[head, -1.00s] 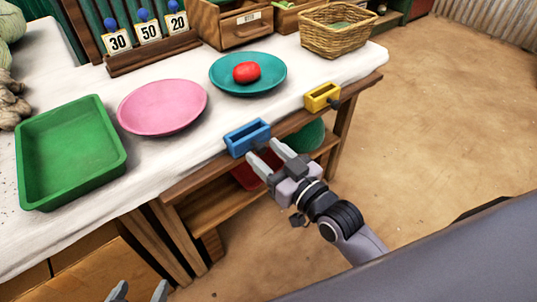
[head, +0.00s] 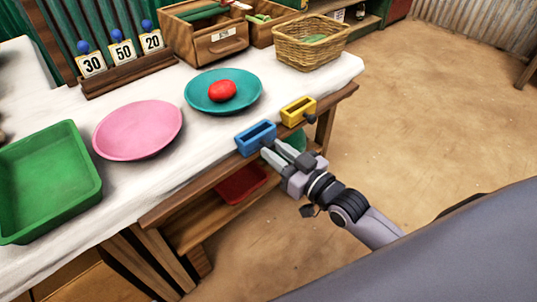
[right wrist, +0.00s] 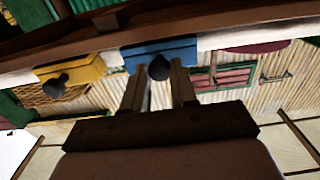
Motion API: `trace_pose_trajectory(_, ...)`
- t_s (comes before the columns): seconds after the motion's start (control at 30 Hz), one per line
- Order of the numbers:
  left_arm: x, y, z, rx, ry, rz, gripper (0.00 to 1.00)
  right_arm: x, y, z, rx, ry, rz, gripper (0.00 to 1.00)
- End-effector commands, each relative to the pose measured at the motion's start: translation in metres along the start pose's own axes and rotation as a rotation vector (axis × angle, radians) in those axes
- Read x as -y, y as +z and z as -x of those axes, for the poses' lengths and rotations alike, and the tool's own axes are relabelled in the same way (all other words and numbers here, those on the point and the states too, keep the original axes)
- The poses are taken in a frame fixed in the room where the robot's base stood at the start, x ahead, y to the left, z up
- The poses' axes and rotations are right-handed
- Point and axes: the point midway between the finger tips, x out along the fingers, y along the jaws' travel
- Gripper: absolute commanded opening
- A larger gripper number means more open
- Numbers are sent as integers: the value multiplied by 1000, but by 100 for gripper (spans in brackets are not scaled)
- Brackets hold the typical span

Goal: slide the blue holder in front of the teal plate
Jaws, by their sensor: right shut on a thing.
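The blue holder (head: 256,138), a small open box, sits at the table's front edge, to the lower right of the teal plate (head: 196,98) and left of the yellow holder (head: 298,110). The teal plate carries a red round thing (head: 222,91). My right gripper (head: 272,150) is at the holder's front face. In the right wrist view the blue holder (right wrist: 165,50) shows a dark knob (right wrist: 159,68) between my fingertips, and the gripper is shut on it. My left gripper is out of view.
The yellow holder stands close on the right, with a small gap to the blue one. A pink plate (head: 138,130) and a green tray (head: 45,185) lie to the left. A wicker basket (head: 312,45) and number cards (head: 122,54) stand behind.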

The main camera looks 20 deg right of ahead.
Motion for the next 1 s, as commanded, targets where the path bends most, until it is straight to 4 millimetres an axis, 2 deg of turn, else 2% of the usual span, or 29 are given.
trace_pose_trajectory(0.2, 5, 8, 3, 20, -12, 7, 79, -9, 0, 0, 1, 1, -2, 0)
trace_pose_trajectory(0.53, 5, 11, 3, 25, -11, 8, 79, -9, 1, 0, 1, 0, -3, 0)
trace_pose_trajectory(0.57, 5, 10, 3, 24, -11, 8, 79, -9, 1, 0, 1, 0, -3, 34)
trace_pose_trajectory(0.6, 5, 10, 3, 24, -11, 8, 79, -9, 1, 0, 1, 0, -3, 46)
trace_pose_trajectory(0.63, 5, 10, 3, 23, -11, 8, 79, -9, 1, 0, 1, 0, -3, 53)
trace_pose_trajectory(1.0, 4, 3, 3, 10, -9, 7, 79, -9, 0, 4, 1, 0, -2, 53)
